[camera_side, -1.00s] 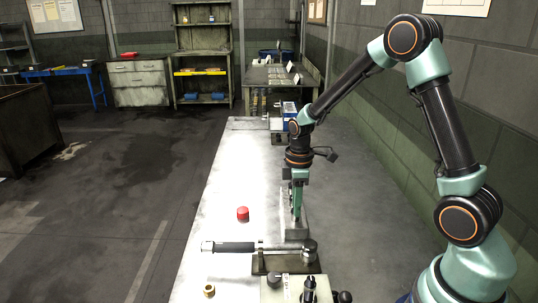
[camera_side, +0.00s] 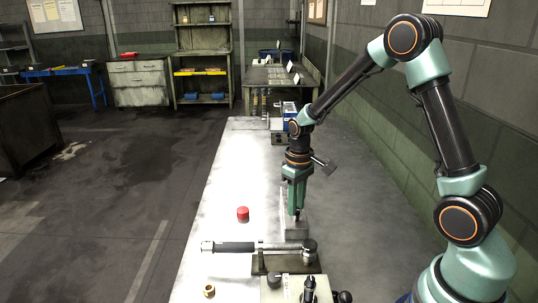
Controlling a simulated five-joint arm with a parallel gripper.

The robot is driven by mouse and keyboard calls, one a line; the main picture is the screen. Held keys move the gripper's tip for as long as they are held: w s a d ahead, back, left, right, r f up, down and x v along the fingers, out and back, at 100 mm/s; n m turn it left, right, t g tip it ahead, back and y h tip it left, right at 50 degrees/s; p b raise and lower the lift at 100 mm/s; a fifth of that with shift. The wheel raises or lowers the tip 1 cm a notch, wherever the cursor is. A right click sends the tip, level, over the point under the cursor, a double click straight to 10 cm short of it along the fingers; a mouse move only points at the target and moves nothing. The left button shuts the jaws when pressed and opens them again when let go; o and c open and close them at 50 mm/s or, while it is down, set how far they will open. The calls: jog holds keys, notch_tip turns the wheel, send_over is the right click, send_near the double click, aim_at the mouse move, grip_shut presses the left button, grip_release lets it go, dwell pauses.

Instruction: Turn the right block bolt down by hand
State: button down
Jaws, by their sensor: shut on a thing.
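My gripper (camera_side: 297,213) points straight down at a grey metal block (camera_side: 293,231) on the metal bench. It is shut at the top of the block. The bolt between the fingers is too small and too covered to make out. I cannot tell how far the bolt stands out of the block.
A torque wrench (camera_side: 238,247) lies across a dark stand just in front of the block. A red cap (camera_side: 243,214) and a brass nut (camera_side: 209,290) sit to the left on the bench (camera_side: 225,180). A pale control box (camera_side: 290,289) with knobs is at the near edge.

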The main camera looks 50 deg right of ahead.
jog(key=m, duration=0.4)
jog(key=shift+r+m, duration=0.1)
jog(key=shift+m, duration=0.2)
jog(key=m, duration=1.4)
dwell(0.4)
jog(key=c, duration=0.6)
grip_release()
jog(key=shift+c, duration=0.2)
